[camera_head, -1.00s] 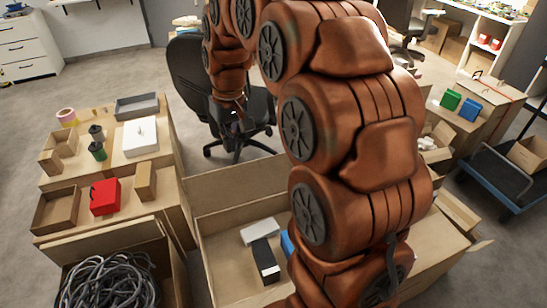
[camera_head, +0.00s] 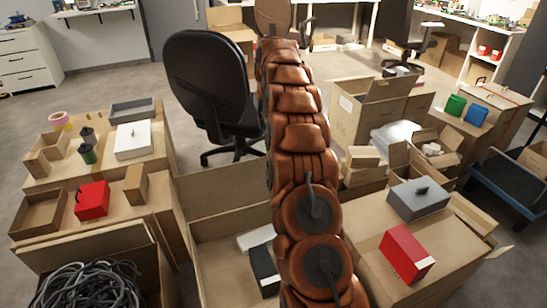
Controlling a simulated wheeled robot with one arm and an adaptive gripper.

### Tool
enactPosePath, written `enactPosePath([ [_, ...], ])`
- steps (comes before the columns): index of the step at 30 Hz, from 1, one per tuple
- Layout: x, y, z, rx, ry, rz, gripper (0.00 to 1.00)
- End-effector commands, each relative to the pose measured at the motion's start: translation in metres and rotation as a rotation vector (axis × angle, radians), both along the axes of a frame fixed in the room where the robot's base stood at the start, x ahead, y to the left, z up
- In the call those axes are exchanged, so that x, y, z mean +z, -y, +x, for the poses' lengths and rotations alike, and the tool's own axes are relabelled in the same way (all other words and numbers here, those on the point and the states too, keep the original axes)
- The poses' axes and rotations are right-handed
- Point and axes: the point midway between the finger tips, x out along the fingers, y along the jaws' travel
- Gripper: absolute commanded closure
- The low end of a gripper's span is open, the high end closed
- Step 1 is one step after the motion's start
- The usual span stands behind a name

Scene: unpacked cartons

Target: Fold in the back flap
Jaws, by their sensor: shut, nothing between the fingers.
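The open carton (camera_head: 212,264) stands at the bottom centre. Its back flap (camera_head: 222,192) stands up from the far edge, spread outward and not folded in. The right part of the flap and carton is hidden behind my arm. Inside the carton are a white box (camera_head: 256,238) and a black box (camera_head: 264,265). My arm rises through the middle of the view and reaches away past the back flap. My gripper is hidden behind the arm, so its place and fingers do not show.
A carton of coiled cable (camera_head: 92,286) is at the lower left. Left boxes hold a red case (camera_head: 92,200) and a white box (camera_head: 133,140). On the right are a red box (camera_head: 407,254) and a grey box (camera_head: 418,200). A black chair (camera_head: 212,85) stands behind the flap.

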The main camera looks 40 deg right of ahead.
Motion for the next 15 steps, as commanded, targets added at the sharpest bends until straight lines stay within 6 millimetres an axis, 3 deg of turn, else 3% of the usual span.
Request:
enactPosePath([
  [1, -0.017, 0.013, 0.004, -0.011, 0.004, -0.007, 1.00],
  [6, -0.037, 0.038, 0.011, -0.027, 0.017, -0.026, 1.00],
  [15, -0.054, 0.049, 0.016, -0.034, 0.022, -0.032, 1.00],
])
